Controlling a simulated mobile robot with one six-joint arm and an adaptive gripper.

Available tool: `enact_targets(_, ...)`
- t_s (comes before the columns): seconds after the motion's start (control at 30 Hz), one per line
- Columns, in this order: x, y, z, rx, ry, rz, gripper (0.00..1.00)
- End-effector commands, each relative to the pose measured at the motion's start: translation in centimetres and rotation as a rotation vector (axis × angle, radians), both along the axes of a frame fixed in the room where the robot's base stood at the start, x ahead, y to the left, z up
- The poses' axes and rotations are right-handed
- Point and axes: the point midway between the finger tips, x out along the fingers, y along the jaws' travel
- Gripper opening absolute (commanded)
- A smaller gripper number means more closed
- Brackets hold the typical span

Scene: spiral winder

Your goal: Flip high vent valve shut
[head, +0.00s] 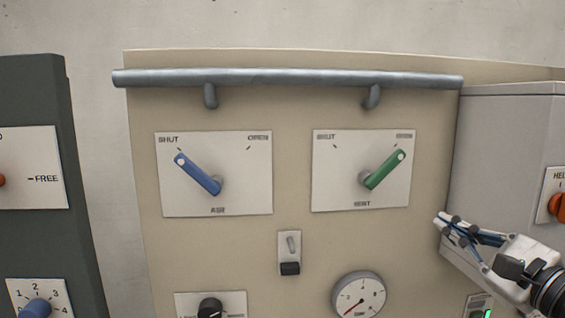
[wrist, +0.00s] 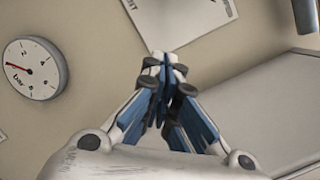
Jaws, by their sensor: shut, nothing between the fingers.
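The vent valve is a green lever (head: 385,170) on a white plate (head: 335,195) at the upper right of the beige panel in the head view. It points up and right at the OPEN mark. Its plate shows partly at the top of the wrist view (wrist: 190,22), cut off, and the lever is out of that frame. My gripper (head: 440,220) is to the right of and below the vent plate, apart from the lever. In the wrist view my gripper (wrist: 162,60) has its fingers together with nothing between them.
A blue air lever (head: 198,174) to the left points at SHUT. A grey pipe rail (head: 290,77) runs above both plates. A gauge (head: 358,298) and a small switch (head: 290,254) are below. A grey cabinet (head: 505,150) stands at right, behind my gripper.

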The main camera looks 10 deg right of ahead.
Motion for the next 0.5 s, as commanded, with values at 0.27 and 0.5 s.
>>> enact_targets(0.27, -2.0, -1.7, 2.8, 0.08, -0.072, -0.005, 0.0)
enact_targets(0.5, -1.9, -1.6, 2.7, 0.078, -0.07, -0.005, 0.0)
